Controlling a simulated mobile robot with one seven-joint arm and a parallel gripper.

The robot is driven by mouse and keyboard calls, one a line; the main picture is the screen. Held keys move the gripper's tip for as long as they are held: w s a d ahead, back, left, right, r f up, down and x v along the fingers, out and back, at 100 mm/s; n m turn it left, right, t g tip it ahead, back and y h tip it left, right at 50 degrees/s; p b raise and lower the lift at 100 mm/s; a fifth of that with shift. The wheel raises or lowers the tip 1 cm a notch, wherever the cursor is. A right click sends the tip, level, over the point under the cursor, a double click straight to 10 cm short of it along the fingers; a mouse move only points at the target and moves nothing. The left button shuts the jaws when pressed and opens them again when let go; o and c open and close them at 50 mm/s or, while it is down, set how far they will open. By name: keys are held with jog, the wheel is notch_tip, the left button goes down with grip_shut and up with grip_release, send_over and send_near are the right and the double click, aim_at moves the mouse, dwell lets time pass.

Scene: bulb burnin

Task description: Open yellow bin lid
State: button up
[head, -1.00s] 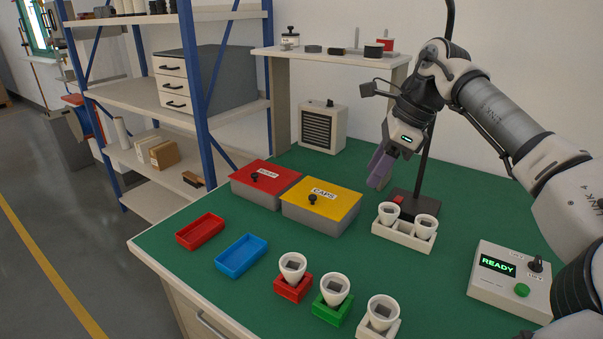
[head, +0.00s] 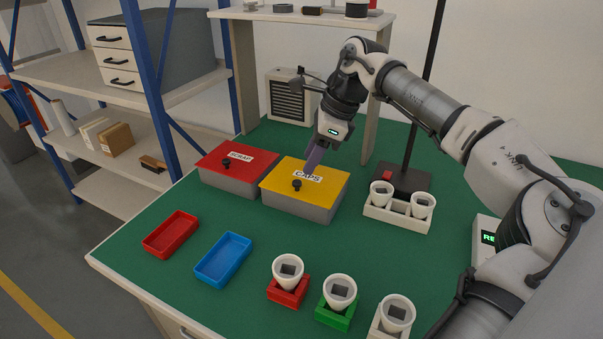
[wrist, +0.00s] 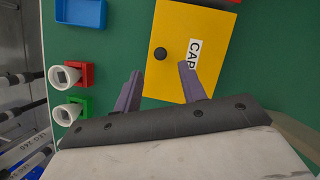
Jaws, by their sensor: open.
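The yellow-lidded bin (head: 322,190) labelled CAPS stands on the green bench with its lid closed. A black knob (head: 297,185) sits on the lid toward its front edge. In the wrist view the yellow lid (wrist: 205,25) shows below my gripper, with the knob (wrist: 160,54) beyond the fingertips. My gripper (head: 310,170) is open and empty above the back part of the lid, pointing down. In the wrist view its two purple fingers (wrist: 160,80) are spread apart, and the knob is not between them. Whether the fingertips touch the lid I cannot tell.
A red-lidded bin (head: 232,160) labelled SCRAP stands close on the left. Red (head: 171,234) and blue (head: 223,259) trays lie in front. Several white cups stand in holders at front right, with a white two-cup rack (head: 397,213) right of the bin. A stand rises behind it.

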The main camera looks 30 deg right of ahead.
aim_at(298, 182)
jog(key=x, duration=0.5)
jog(key=shift+w+a+f, duration=0.1)
jog(key=shift+f, duration=0.25)
grip_shut()
